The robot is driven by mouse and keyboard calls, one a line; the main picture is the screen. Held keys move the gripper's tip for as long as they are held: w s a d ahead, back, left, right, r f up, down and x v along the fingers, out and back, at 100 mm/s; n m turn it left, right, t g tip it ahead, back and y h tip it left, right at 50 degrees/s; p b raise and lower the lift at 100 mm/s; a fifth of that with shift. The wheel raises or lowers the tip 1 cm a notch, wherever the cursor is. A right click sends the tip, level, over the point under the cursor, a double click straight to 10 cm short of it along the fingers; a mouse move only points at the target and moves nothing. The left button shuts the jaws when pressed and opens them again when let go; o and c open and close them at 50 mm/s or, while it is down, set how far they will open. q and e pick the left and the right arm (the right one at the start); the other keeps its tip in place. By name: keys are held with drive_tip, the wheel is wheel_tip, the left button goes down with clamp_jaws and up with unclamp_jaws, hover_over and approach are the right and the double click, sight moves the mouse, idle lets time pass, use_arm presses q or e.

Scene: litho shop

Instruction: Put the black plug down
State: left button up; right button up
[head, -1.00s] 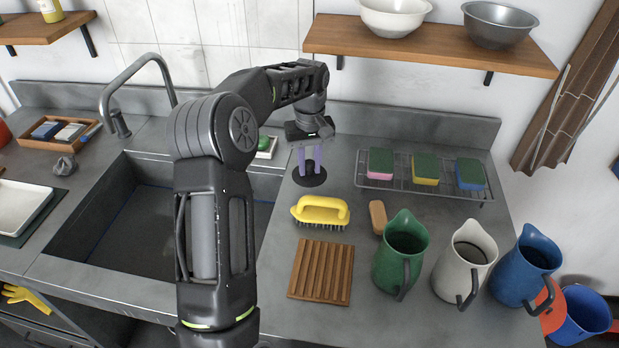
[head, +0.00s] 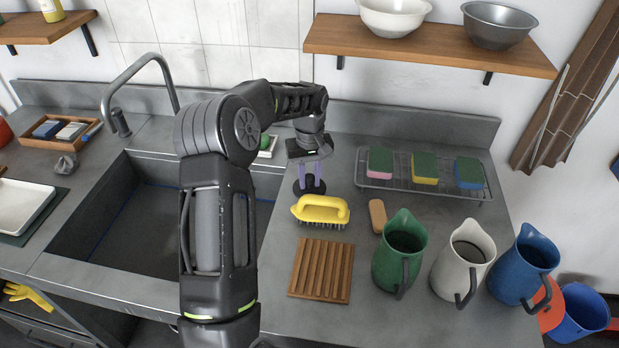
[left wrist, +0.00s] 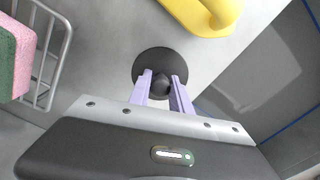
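The black plug (head: 298,190), a round dark disc with a knob, is at the counter just behind the yellow brush. My left gripper (head: 309,178) is above it, tilted, with its two purple fingers pointing down at the plug. In the left wrist view the plug (left wrist: 148,62) shows beyond the fingertips. Its knob sits between the two fingers (left wrist: 162,80), which look closed on its sides. I cannot tell whether the disc touches the counter. My right gripper is not in view.
The yellow brush (head: 321,208) lies right in front of the plug. A wire rack (head: 400,187) with sponges stands to the right, the sink (head: 140,230) to the left. A wooden slatted board (head: 320,270) and several jugs, including a green one (head: 398,255), stand nearer.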

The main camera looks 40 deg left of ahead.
sight(309, 176)
use_arm(q)
drive_tip(key=o, duration=0.4)
wheel_tip(309, 176, up, 12)
drive_tip(key=shift+r+b, duration=0.15)
drive_tip(key=shift+b, duration=0.45)
idle(0.5)
